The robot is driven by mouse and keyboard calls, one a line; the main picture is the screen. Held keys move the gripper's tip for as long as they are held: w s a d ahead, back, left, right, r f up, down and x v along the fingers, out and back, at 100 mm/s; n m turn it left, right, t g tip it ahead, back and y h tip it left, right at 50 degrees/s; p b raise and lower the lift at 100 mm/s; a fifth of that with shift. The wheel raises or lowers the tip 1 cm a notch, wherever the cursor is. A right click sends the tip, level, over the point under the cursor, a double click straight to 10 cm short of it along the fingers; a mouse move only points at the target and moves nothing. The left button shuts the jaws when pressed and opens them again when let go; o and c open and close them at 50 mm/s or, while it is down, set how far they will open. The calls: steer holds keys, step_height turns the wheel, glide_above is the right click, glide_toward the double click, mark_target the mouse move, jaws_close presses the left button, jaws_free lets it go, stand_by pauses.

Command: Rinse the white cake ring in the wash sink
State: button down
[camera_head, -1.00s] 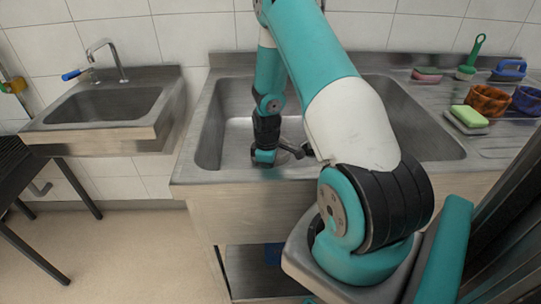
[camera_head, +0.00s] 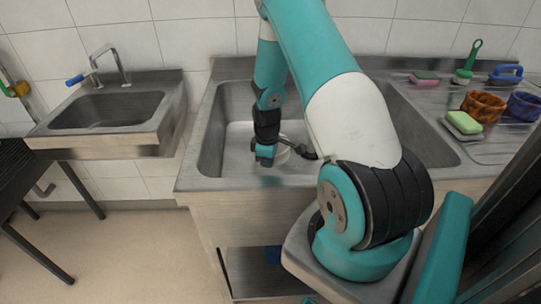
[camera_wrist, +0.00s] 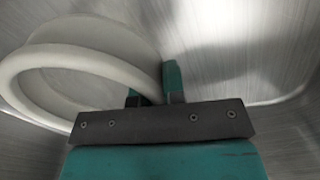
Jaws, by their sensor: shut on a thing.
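The white cake ring (camera_wrist: 40,55) is large at the left of the wrist view, tilted, with its near rim running to my fingers. My gripper (camera_wrist: 154,88) is shut on the ring's rim. In the head view my gripper (camera_head: 264,158) points down inside the large steel sink (camera_head: 213,150), near its front wall. A small pale part of the ring (camera_head: 282,154) shows just right of the gripper. My arm hides the sink's middle and back. I cannot tell whether the ring touches the basin floor, and no running water is visible.
A small hand sink (camera_head: 150,140) with a tap (camera_head: 122,65) stands at the left. Dark racking (camera_head: 20,190) stands at the far left.

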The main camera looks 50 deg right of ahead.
step_height(320, 180, up, 20)
steer(key=p, duration=1.5)
stand_by(2.1)
step_height(320, 180, up, 4)
steer(key=p, duration=0.3)
stand_by(0.8)
